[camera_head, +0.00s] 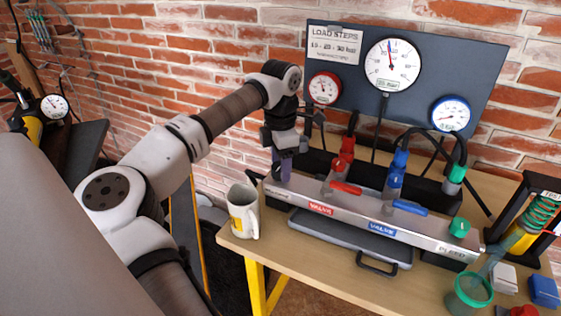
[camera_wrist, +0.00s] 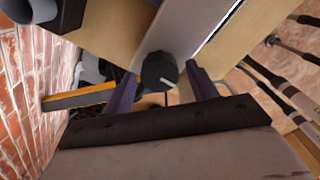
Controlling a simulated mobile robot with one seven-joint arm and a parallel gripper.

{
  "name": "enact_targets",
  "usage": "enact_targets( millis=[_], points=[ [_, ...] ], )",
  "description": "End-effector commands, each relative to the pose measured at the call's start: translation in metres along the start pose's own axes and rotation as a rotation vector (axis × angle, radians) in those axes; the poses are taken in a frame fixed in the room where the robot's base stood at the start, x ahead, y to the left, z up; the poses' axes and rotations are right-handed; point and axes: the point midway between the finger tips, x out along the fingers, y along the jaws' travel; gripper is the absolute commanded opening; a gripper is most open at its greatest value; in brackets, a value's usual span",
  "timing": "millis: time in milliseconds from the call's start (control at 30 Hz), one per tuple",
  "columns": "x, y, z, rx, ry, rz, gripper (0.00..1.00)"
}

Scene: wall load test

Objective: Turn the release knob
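A round black knob (camera_wrist: 159,70) with a white mark line sits at the end of a grey metal manifold bar (camera_wrist: 187,28) in the wrist view. My gripper (camera_wrist: 161,73) has two purple fingers, one on each side of the knob, with visible gaps between fingers and knob. In the head view my gripper (camera_head: 284,170) points down at the left end of the manifold bar (camera_head: 340,205), and the knob there is hidden or too small to make out. I cannot tell how far down the fingers reach beside the knob.
A white mug (camera_head: 243,212) stands at the bench's left edge, close to my gripper. Red (camera_head: 346,188) and blue (camera_head: 409,207) valve levers and a green bleed knob (camera_head: 459,227) sit along the bar. A gauge panel (camera_head: 350,75) rises behind. A green-rimmed cup (camera_head: 470,290) stands front right.

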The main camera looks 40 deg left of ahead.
Motion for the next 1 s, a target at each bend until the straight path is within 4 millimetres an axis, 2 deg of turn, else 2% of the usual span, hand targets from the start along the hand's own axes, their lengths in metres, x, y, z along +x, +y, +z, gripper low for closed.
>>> enact_targets(
  millis=[33,300,667,1000],
  points=[
    [-0.0002,0.0000,0.0000,0.000,0.000,0.000,0.51],
    [-0.0003,-0.0001,0.0001,0.000,0.000,0.000,0.18],
    [-0.0002,-0.0001,0.0001,-0.067,0.000,-0.001,0.18],
    [0.0002,0.0001,-0.0003,-0.326,0.002,0.000,0.18]
  ],
)
